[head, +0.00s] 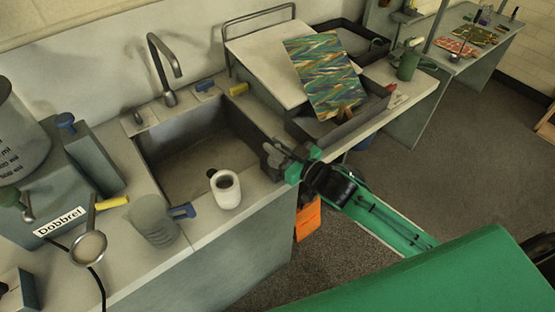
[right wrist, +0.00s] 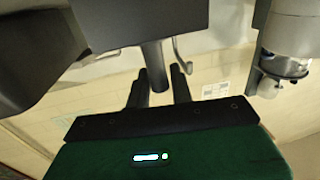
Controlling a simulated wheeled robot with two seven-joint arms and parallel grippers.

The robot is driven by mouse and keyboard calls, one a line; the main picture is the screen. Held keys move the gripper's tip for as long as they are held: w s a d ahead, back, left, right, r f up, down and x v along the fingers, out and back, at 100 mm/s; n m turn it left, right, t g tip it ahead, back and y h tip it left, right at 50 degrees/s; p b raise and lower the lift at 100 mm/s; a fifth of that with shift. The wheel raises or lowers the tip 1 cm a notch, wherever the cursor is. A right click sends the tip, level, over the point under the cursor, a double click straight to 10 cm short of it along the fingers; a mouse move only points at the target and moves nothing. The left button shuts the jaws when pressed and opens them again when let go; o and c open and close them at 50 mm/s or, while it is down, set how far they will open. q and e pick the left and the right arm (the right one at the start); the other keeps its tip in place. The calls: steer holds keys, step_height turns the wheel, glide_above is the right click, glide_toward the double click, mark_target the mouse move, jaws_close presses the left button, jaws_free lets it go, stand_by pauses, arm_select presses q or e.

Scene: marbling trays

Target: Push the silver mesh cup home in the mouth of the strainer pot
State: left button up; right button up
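I cannot surely single out the silver mesh cup; a small round silver strainer-like piece (head: 88,249) with a pale face and a handle lies at the counter's left. I cannot tell which vessel is the strainer pot; a white round pot (head: 228,197) with an open mouth stands upright at the sink's front edge. My right gripper (head: 273,155) is right of the white pot and apart from it, beyond the sink's right edge. In the right wrist view its two dark fingers (right wrist: 160,88) are spread, with a grey rod showing in the gap. My left gripper is out of view.
The sink (head: 190,165) and tap (head: 163,65) are behind the white pot. A grey ribbed vessel (head: 153,222) with a blue handle stands to its left. A dark tray (head: 350,125) with a marbled sheet (head: 322,75) lies at the right. The floor (head: 450,165) is open.

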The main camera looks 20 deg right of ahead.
jaws_close()
